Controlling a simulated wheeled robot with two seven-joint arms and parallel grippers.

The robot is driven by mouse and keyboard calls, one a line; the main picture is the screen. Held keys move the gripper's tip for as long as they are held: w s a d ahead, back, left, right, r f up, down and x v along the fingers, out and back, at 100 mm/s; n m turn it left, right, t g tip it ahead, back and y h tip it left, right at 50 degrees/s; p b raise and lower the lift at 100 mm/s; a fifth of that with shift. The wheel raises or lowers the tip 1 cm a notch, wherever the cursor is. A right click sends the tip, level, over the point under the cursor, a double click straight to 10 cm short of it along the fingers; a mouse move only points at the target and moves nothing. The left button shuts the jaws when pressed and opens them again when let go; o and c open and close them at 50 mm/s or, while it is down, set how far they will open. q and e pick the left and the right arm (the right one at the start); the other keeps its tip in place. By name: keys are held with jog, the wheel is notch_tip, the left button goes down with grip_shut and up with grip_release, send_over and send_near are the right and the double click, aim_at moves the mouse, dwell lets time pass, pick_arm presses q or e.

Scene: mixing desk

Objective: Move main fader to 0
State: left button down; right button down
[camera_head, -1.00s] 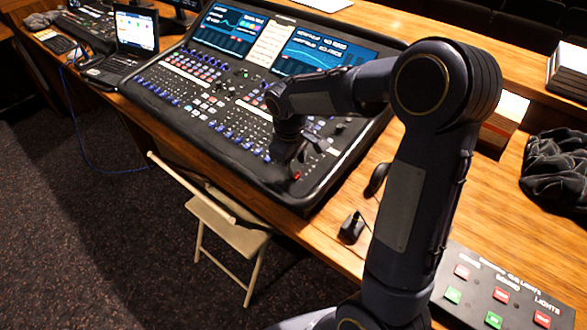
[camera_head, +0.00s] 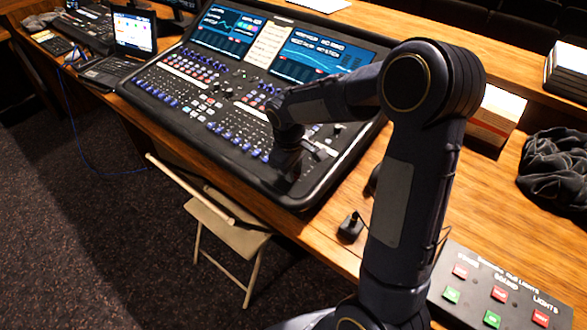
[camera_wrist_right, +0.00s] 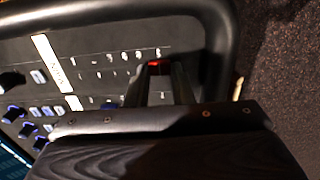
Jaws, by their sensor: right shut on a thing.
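The mixing desk (camera_head: 235,110) stands on the wooden table, with screens at its back and rows of knobs and faders. The main fader appears as a red cap (camera_wrist_right: 157,66) near the desk's padded edge in the right wrist view. My right gripper (camera_wrist_right: 158,76) reaches down over the desk, with its two fingers on either side of the red cap, shut on it. In the head view my right gripper (camera_head: 288,172) is at the desk's near right corner and hides the cap. My left gripper is not in view.
A button panel (camera_head: 500,293) with red and green buttons lies at the front right. A small black object (camera_head: 350,228) is beside the desk. A laptop (camera_head: 130,40) is at the left. A folding chair (camera_head: 225,222) stands below the table edge.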

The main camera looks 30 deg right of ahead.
aim_at(311, 159)
jog(key=w+d, duration=0.1)
jog(key=d, duration=0.1)
jog(key=w+d+p, duration=0.1)
jog(key=d, duration=0.1)
jog(key=w+d+r, duration=0.1)
jog(key=d, duration=0.2)
jog(key=c, duration=1.2)
grip_release()
jog(key=shift+c, duration=0.2)
notch_tip(311, 159, up, 8)
jog(key=shift+s+a+f, duration=0.15)
jog(key=shift+s+a, duration=0.05)
jog(key=shift+a, duration=0.25)
